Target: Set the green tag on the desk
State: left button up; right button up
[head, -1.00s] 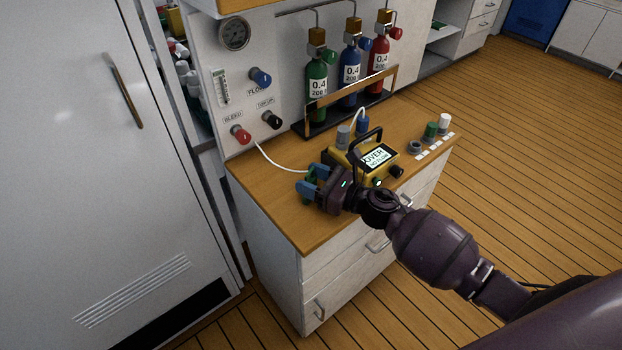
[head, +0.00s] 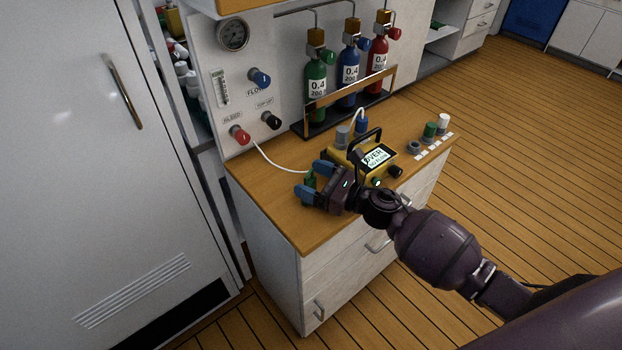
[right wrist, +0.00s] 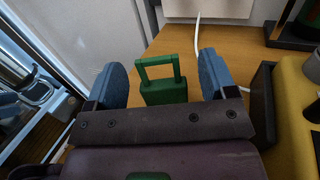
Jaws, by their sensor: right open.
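The green tag (right wrist: 165,88), a block with a square loop on top, is between the spread blue fingers of my right gripper (head: 312,180). In the right wrist view there is a gap on each side of it, and it appears upright on the wooden desk (right wrist: 178,42). Its lower end is hidden behind the gripper body. In the head view only a small part of the tag (head: 309,181) shows between the fingers. My right gripper is open, low over the desk (head: 275,203) near its left front part. My left gripper is not in view.
A yellow device (head: 345,158) with a black handle and a screen stands just right of the gripper. A white hose (head: 268,158) runs behind. Gas bottles (head: 349,75) stand in a rack at the back. Small knobs (head: 430,130) line the right end.

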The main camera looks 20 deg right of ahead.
jog(key=v, duration=1.2)
jog(key=s+f+n+g+h, duration=0.1)
jog(key=s+f+n+h, duration=0.5)
jog(key=n, duration=0.8)
jog(key=s+d+f+n+g+h, duration=0.1)
jog(key=s+f+n+h, duration=0.5)
jog(key=s+n, duration=0.5)
jog(key=shift+s+d+f+n+g+b, duration=0.15)
jog(key=shift+s+f+n+g+b, duration=0.2)
jog(key=shift+f+n, duration=1.1)
jog(key=shift+r+n, duration=0.25)
jog(key=shift+r, duration=0.1)
